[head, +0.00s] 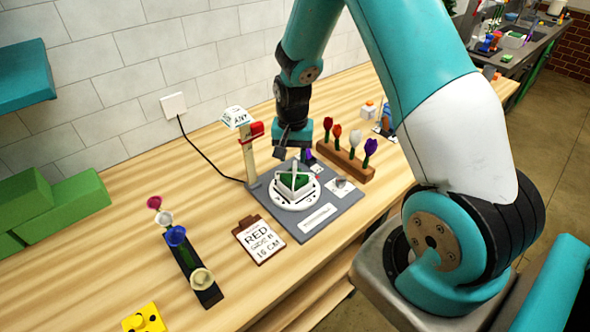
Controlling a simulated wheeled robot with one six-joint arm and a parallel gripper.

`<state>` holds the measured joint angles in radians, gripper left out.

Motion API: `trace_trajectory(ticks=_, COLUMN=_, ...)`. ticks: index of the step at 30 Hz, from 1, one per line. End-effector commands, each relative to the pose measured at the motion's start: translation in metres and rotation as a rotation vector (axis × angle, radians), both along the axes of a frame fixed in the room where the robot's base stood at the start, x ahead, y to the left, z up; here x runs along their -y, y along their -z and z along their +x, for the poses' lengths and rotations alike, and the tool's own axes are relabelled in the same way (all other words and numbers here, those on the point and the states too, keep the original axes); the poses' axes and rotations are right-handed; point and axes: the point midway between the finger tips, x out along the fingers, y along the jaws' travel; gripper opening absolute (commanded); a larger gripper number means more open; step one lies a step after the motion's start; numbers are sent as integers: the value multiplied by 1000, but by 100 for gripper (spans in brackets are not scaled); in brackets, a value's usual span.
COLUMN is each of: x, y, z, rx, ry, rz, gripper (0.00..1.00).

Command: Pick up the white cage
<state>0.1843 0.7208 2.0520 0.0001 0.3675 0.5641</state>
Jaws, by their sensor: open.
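The white cage (293,188) sits on a round white dial on the grey station plate (288,223). It is an open white frame with bars rising to a peak, and green material shows inside it. My gripper (283,152) is open above and behind the cage, apart from it as far as I can tell. Its fingers are dark and small in this view, so their exact height over the cage is hard to judge.
A post with a sign and red flag (247,150) stands left of my gripper. A wooden rack of tulips (345,160) stands right. A clipboard (259,240) and a dark flower rack (194,272) lie left. Green boxes (62,220) are at far left.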

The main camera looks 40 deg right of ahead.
Motion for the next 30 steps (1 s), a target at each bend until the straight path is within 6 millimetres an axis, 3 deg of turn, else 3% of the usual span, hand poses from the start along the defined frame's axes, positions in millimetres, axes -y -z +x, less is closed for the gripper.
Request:
trace_trajectory(ticks=9, x=2, y=36, z=-5, rx=-4, ry=0, rz=1, gripper=40)
trace_trajectory(ticks=17, x=2, y=40, z=-5, rx=-1, ry=0, rz=0, gripper=40)
trace_trajectory(ticks=22, x=2, y=39, z=-5, rx=-1, ry=0, rz=0, gripper=4)
trace_trajectory(ticks=23, x=2, y=39, z=-5, rx=-1, ry=0, rz=0, gripper=0)
trace_trajectory(ticks=30, x=2, y=39, z=-5, rx=-1, ry=0, rz=0, gripper=0)
